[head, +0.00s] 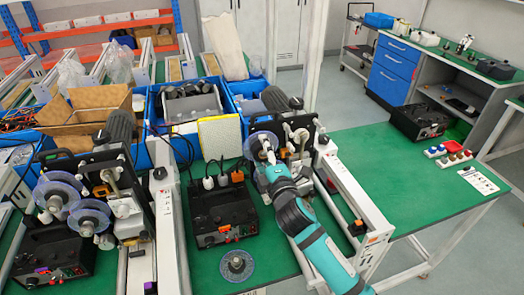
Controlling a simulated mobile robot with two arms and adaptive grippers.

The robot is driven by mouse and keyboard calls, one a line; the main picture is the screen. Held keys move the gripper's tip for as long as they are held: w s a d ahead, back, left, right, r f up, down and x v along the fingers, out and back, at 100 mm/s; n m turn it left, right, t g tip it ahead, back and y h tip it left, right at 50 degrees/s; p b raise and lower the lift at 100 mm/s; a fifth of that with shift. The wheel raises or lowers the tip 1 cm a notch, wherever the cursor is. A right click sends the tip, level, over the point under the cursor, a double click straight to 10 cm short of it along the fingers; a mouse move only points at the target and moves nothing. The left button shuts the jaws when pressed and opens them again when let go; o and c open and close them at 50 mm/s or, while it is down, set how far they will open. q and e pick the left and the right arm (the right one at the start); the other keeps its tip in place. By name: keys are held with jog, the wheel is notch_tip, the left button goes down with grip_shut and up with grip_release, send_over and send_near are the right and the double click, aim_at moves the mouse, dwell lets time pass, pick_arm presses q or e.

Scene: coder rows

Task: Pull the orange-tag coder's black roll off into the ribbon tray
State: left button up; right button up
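Two coder machines stand on the green bench. The right coder (299,128) has an orange spot on its side; I cannot tell for sure that this is the orange tag. A roll with a clear bluish disc (255,137) sits on its front, partly covered by my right gripper (266,158). That gripper reaches in from the lower right and is at the roll's front; its fingertips are too small to judge. The left coder (113,178) carries clear bluish discs (90,215). A blue bin (163,112) behind holds dark rolls; whether it is the ribbon tray is unclear. My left gripper is out of view.
A black control box (222,213) stands between the coders. A loose disc (237,265) lies on the bench in front of it. A white rail (352,190) runs right of the right coder.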

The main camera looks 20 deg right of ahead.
jog(key=c, duration=0.8)
jog(key=shift+s+d+p, duration=0.1)
jog(key=shift+s+p, duration=0.5)
jog(key=shift+s, duration=2.15)
